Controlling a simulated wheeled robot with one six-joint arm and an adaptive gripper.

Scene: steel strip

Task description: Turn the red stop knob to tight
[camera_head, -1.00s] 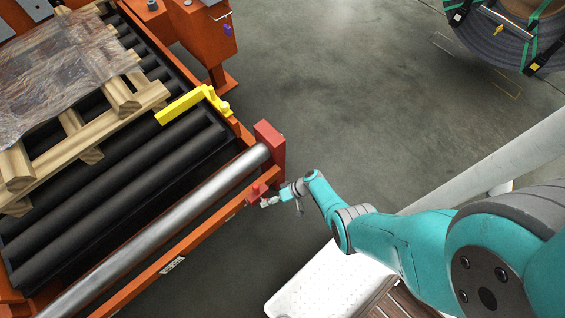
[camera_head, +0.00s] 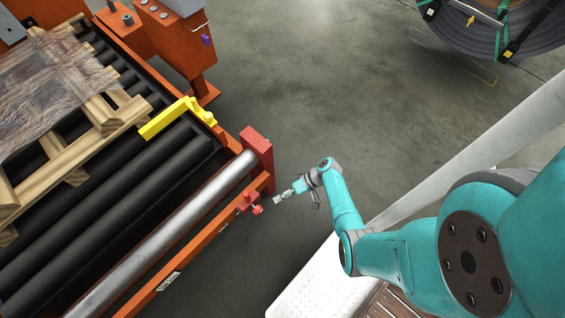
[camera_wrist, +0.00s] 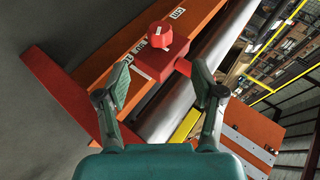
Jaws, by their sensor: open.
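The red stop knob (camera_head: 257,210) sticks out from a small red block (camera_head: 245,200) on the orange conveyor frame, near the end of the steel roller. In the wrist view the knob (camera_wrist: 159,35) is round with a pale mark, on its red block (camera_wrist: 158,62), ahead of my fingers. My gripper (camera_head: 278,198) is to the right of the knob, apart from it. In the wrist view my gripper (camera_wrist: 163,82) is open, its two fingers spread with nothing between them. The writing on the frame by the knob is too small to read surely.
The steel roller (camera_head: 165,232) runs along the orange conveyor frame (camera_head: 192,255), with a red end block (camera_head: 257,158) beside the knob. A yellow stop (camera_head: 178,117) and a wooden pallet (camera_head: 60,160) are on the black rollers. Bare floor (camera_head: 300,100) lies beyond my arm.

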